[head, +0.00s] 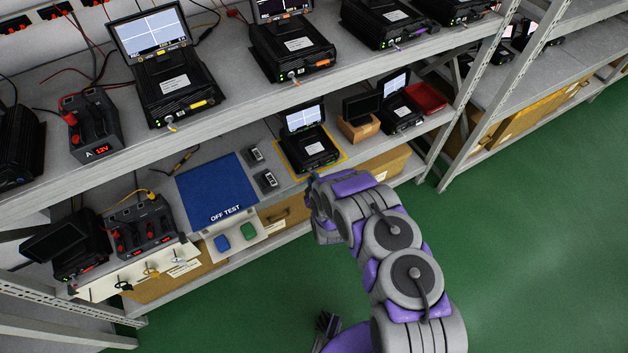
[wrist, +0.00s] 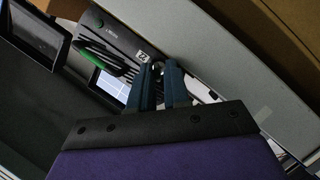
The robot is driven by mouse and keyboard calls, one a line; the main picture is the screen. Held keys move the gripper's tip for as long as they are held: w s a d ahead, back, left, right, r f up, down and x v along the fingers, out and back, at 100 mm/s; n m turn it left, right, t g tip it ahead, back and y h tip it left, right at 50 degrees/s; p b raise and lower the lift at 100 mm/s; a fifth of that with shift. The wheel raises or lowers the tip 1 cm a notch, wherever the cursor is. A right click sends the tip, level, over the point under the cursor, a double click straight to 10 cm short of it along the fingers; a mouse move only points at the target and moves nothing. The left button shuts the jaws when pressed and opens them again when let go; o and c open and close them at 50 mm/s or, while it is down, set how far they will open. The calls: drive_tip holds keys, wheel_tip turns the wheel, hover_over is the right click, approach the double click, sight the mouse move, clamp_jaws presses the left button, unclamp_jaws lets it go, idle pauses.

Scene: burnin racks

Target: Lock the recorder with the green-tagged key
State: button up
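In the head view a black recorder (head: 308,151) with a lit screen sits inside a yellow outline on the lower shelf. My gripper (head: 314,181) is at its front edge, and its fingers are too small to read there. In the wrist view a black recorder front (wrist: 122,48) shows a green bar, a small green light and a white number label. The two blue-grey fingers (wrist: 159,72) stand close together before it. A small dark piece shows between their tips; I cannot tell what it is. Keys with coloured tags (head: 151,271) hang on a pale board at lower left; a darker tag (head: 123,285) may be green.
A blue OFF TEST mat (head: 217,188) and two small dark devices (head: 266,181) lie left of the recorder. A brown box (head: 359,128) and another recorder (head: 401,115) stand to its right. Green floor (head: 520,230) is clear at right.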

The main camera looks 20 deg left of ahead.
drive_tip(key=p+v, duration=0.4)
drive_tip(key=v, duration=1.3)
drive_tip(key=shift+s+f+p, duration=0.15)
drive_tip(key=shift+s+p, duration=0.05)
drive_tip(key=shift+p, duration=0.1)
drive_tip(key=shift+w, duration=0.1)
drive_tip(key=w+d+r+m+g+h, duration=0.2)
drive_tip(key=w+d+r+m+h, duration=0.35)
drive_tip(key=w+r, duration=0.4)
drive_tip(key=s+d+r+m+g+h, duration=0.15)
drive_tip(key=d+r+m+g, duration=0.3)
drive_tip(key=d+r, duration=0.65)
drive_tip(key=s+d+r+m+g, duration=0.2)
drive_tip(key=s+d+r, duration=0.2)
drive_tip(key=s+r, duration=0.4)
drive_tip(key=s+d+r+m+g, duration=0.2)
drive_tip(key=s+r, duration=0.6)
drive_tip(key=s, duration=0.7)
drive_tip(key=s+d+r+m+g, duration=0.1)
drive_tip(key=s+d+r+g, duration=0.3)
drive_tip(key=s, duration=0.8)
wheel_tip(320, 180, up, 4)
drive_tip(key=shift+d+r+m+h, duration=0.3)
drive_tip(key=shift+d+m, duration=0.1)
drive_tip(key=shift+d, duration=0.6)
